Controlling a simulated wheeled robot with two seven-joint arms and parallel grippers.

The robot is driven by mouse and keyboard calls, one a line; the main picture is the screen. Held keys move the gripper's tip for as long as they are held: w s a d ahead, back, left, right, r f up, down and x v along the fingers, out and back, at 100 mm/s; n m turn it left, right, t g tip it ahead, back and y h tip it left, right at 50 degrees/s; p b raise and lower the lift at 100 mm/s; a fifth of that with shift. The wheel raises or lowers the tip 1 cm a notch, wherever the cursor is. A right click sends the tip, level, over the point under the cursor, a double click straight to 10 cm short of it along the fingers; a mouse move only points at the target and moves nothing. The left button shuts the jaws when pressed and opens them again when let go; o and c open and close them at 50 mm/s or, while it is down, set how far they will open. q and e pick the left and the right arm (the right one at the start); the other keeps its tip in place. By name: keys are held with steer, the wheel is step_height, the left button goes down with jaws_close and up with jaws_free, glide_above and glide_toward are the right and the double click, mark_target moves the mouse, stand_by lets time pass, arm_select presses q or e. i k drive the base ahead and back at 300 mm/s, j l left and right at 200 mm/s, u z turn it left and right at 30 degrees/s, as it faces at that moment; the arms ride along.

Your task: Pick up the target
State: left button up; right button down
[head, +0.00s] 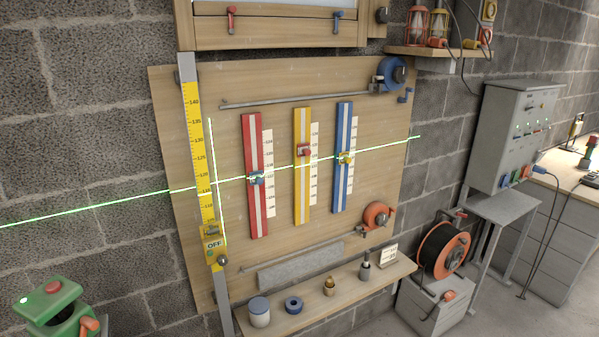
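Nothing in view is plainly marked as the target, and I cannot tell which object it is. On the wooden shelf (309,312) stand a pale jar with a blue lid (259,314), a blue ring (293,305), a small brass-coloured piece (329,287), a dark-necked grey piece (365,270) and a small card (388,257). Above them, the wooden board (230,92) carries a red rail (249,140), a yellow rail (301,200) and a blue rail (343,120), each with a small slider. Neither of my grippers is in view.
A yellow ruler post (193,130) with an OFF label stands left of the rails. A bright green line crosses ruler and rails. A green device (50,306) is at lower left. An orange-black reel (443,252), grey control box (512,135) and workbench (560,230) stand right.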

mark_target(303, 150)
steer(key=i+l+u, duration=0.15)
steer(key=u, duration=0.3)
steer(key=i+l+u, duration=0.2)
steer(key=u, duration=0.2)
steer(key=i+l+u, duration=0.1)
steer(key=u, duration=0.35)
steer(key=l+u, duration=0.45)
steer(key=i+j, duration=0.05)
